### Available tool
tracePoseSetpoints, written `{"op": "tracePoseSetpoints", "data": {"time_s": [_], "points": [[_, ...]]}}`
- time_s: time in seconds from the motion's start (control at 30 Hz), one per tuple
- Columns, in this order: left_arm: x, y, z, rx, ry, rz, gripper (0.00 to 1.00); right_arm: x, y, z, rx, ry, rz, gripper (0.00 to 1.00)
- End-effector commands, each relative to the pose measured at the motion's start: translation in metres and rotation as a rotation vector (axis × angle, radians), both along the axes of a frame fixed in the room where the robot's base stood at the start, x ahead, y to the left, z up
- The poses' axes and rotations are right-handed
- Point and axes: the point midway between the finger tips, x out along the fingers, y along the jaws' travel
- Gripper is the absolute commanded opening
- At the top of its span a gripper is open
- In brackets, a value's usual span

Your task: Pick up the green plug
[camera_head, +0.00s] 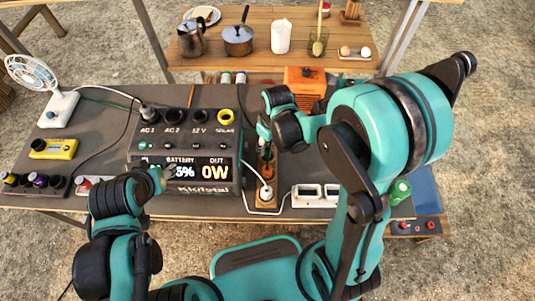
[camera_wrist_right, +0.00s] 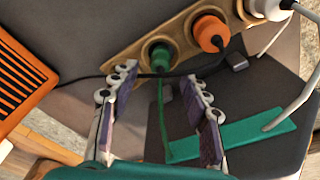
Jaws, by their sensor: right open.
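The green plug (camera_wrist_right: 160,57) stands in a wooden holder (camera_wrist_right: 122,60) in the right wrist view, with a green cord running from it. An orange plug (camera_wrist_right: 210,33) and a white plug (camera_wrist_right: 270,8) stand beside it in the same holder. My right gripper (camera_wrist_right: 160,85) is open, its two fingers on either side of the line to the green plug, nothing between them. In the head view my right gripper (camera_head: 266,138) hangs over the holder's far end and hides the green plug. My left gripper (camera_head: 160,181) is before the power station; its jaws are unclear.
The power station (camera_head: 188,152) stands left of the holder. A white socket strip (camera_head: 315,195) lies to its right. An orange box (camera_head: 304,82) is behind the right gripper. A fan (camera_head: 55,95) and yellow device (camera_head: 54,148) are at left. Cords cross the table.

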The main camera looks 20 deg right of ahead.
Motion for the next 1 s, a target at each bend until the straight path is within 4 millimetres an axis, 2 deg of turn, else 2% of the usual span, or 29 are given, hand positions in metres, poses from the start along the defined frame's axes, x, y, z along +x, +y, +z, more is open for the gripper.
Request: {"op": "tracePoseSetpoints", "data": {"time_s": [0.03,0.1,0.2,0.43,0.47,0.6,0.63,1.0], "points": [[0.000,0.000,-0.009,0.000,0.000,0.000,0.48,0.001,0.001,-0.012,0.000,0.000,0.000,0.47],[0.000,0.000,-0.016,0.000,0.000,0.000,0.48,0.002,0.002,-0.024,0.000,0.000,0.000,0.47],[0.000,0.000,-0.021,0.000,0.000,0.000,0.48,0.004,0.002,-0.035,0.000,-0.001,0.000,0.47],[0.000,0.000,-0.019,0.000,0.000,0.000,0.48,0.004,0.002,-0.035,0.000,-0.001,0.000,0.47],[0.000,0.000,-0.019,0.000,0.000,0.000,0.48,0.004,0.003,-0.035,0.000,-0.001,0.000,0.41],[0.000,0.000,-0.019,0.000,0.000,0.000,0.48,0.004,0.002,-0.035,0.000,-0.001,-0.001,0.04],[0.000,0.000,-0.019,0.000,0.000,0.000,0.48,0.004,0.002,-0.035,0.000,-0.001,-0.001,0.00],[0.000,0.000,-0.018,0.000,0.000,0.000,0.48,0.004,0.002,-0.033,0.000,-0.001,-0.001,0.00]]}}
